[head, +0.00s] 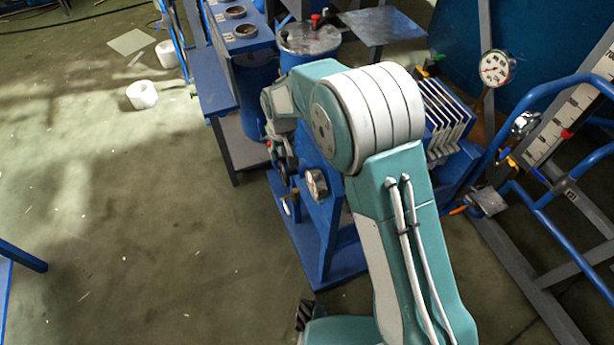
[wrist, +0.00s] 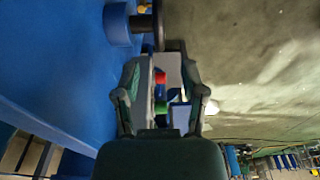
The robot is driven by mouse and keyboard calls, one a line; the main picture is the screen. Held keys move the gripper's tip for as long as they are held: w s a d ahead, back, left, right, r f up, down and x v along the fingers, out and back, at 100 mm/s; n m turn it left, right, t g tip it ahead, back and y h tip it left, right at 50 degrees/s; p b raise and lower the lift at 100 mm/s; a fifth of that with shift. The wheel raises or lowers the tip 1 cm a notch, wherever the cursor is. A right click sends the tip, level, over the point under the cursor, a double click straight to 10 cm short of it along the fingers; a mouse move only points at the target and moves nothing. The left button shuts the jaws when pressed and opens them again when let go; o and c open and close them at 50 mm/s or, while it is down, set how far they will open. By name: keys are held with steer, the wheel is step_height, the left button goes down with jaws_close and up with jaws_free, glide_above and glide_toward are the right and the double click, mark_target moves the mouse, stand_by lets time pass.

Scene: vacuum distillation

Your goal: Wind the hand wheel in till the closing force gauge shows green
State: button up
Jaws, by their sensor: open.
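My gripper (wrist: 160,70) is open in the wrist view, one finger on each side, with no object clearly held. Between and beyond the fingers is a pale grey part with a red patch (wrist: 160,77) and a green patch (wrist: 161,108); I cannot tell whether these are the closing force gauge. In the head view my gripper (head: 284,165) is beside the blue stand, partly hidden by my arm. A round dial (head: 317,185) faces out from that stand; its reading is too small to tell. I cannot make out the hand wheel for certain.
A blue cylinder on a dark shaft (wrist: 120,25) lies near the fingers in the wrist view. A blue panel (wrist: 50,70) fills the left. In the head view, a pressure gauge (head: 496,68) and blue tube frame (head: 545,95) stand right. Floor on the left is mostly open.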

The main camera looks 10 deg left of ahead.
mark_target(284, 174)
steer(key=shift+w+a+f+g+h, duration=0.3)
steer(key=shift+w+f+g, duration=0.2)
steer(key=shift+w+f, duration=0.1)
step_height(284, 174, down, 10)
steer(key=shift+f, duration=0.2)
jaws_close()
